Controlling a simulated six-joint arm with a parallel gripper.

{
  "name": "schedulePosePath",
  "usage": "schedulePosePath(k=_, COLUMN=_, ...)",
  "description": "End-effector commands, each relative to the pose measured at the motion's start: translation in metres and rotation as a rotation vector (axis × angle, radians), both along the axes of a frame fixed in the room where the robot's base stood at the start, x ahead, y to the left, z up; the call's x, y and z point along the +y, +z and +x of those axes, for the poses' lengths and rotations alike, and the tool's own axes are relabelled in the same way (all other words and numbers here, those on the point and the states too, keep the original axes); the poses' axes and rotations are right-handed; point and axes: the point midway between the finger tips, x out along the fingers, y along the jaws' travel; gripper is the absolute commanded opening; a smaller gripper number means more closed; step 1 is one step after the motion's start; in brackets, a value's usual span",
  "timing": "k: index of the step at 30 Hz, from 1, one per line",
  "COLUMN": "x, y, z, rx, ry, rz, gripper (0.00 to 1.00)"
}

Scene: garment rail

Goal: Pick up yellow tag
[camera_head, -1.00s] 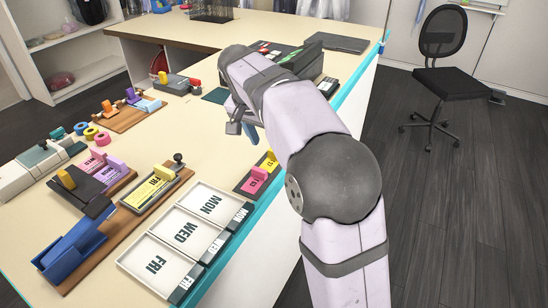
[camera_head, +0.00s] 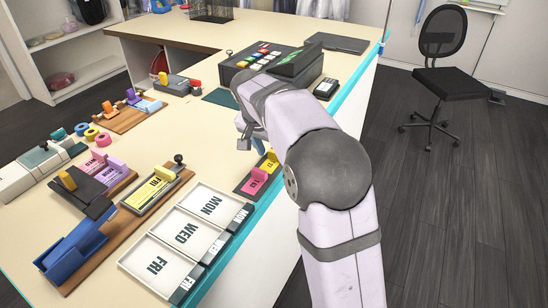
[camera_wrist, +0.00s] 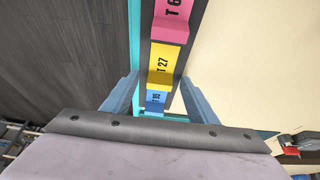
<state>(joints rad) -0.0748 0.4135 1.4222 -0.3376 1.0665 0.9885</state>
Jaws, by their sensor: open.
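A yellow tag marked T 27 (camera_wrist: 167,52) with a raised lip lies on a dark strip at the counter edge, between a pink tag (camera_wrist: 174,20) and a blue tag (camera_wrist: 155,101). The yellow tag also shows in the head view (camera_head: 269,164), with the pink tag in front of it. My gripper (camera_wrist: 159,79) is open and empty above the strip. In the wrist view its two blue fingers stand on either side of the strip, around the near end of the yellow tag. In the head view my arm hides most of the gripper and the blue tag.
Another yellow tag, marked FRI (camera_head: 152,190), sits in a wooden holder to the left. White trays (camera_head: 164,265) marked MON, WED and FRI lie at the front edge. A dark device with coloured keys (camera_head: 262,58) stands behind my arm. Bare counter lies left of my gripper.

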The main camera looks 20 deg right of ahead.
Motion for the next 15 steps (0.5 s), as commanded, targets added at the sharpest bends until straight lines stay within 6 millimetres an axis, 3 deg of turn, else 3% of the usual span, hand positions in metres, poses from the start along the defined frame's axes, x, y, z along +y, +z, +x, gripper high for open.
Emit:
schedulePosePath(k=1, x=0.0, y=0.0001, z=0.0, rx=0.0, ry=0.0, rz=0.0, gripper=0.46)
schedulePosePath(k=6, x=0.0001, y=0.0002, z=-0.0002, rx=0.0, ry=0.0, rz=0.0, gripper=0.1)
schedulePosePath(k=15, x=0.0001, y=0.0015, z=-0.0001, rx=0.0, ry=0.0, rz=0.0, gripper=0.1)
